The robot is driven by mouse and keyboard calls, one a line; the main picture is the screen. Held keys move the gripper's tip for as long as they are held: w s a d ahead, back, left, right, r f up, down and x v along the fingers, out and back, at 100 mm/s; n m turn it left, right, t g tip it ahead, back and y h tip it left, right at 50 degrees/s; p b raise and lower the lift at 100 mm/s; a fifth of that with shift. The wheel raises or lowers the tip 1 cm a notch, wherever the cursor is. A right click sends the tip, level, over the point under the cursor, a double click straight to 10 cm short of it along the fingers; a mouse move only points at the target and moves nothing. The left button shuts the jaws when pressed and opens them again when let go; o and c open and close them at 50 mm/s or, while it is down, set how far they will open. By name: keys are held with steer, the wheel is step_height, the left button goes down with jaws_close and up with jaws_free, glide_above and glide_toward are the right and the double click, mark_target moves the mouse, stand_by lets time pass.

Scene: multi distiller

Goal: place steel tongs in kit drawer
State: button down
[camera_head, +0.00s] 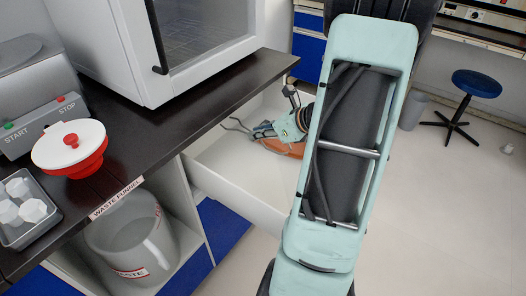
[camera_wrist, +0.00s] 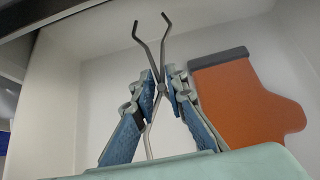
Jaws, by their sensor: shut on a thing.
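The steel tongs (camera_wrist: 161,86) are thin crossed metal rods with bent tips. My gripper (camera_wrist: 161,95) is shut on them near the pivot in the wrist view, with the bent tips pointing away from it. In the head view the tongs' tips (camera_head: 235,124) stick out to the left of my gripper (camera_head: 264,131). The white kit drawer (camera_head: 228,190) is pulled open under the dark counter, and my gripper and the tongs are over its inside. Its white wall also shows in the wrist view (camera_wrist: 62,100). I cannot tell whether the tongs touch the drawer floor.
An orange item with a dark edge (camera_wrist: 240,100) lies in the drawer, right of my gripper in the wrist view. The dark counter (camera_head: 165,130) overhangs the drawer's back. A waste bin (camera_head: 130,245) stands in the open cabinet at left. The drawer's front part is bare.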

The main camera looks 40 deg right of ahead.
mark_target(279, 146)
steer(key=shift+f+b, duration=1.15)
steer(key=shift+f, duration=2.3)
steer(key=shift+f, duration=0.25)
steer(key=c, duration=1.9)
jaws_free()
steer(key=shift+r, duration=0.1)
steer(key=shift+c, duration=0.2)
steer(key=shift+r, duration=0.15)
steer(key=shift+s+d+r, duration=0.1)
steer(key=shift+s+r, duration=0.1)
steer(key=shift+r, duration=0.05)
steer(key=p+v, duration=0.3)
steer(key=v, duration=0.8)
steer(key=shift+s+r+p, duration=0.1)
steer(key=shift+s+p, duration=0.1)
steer(key=shift+p, duration=0.2)
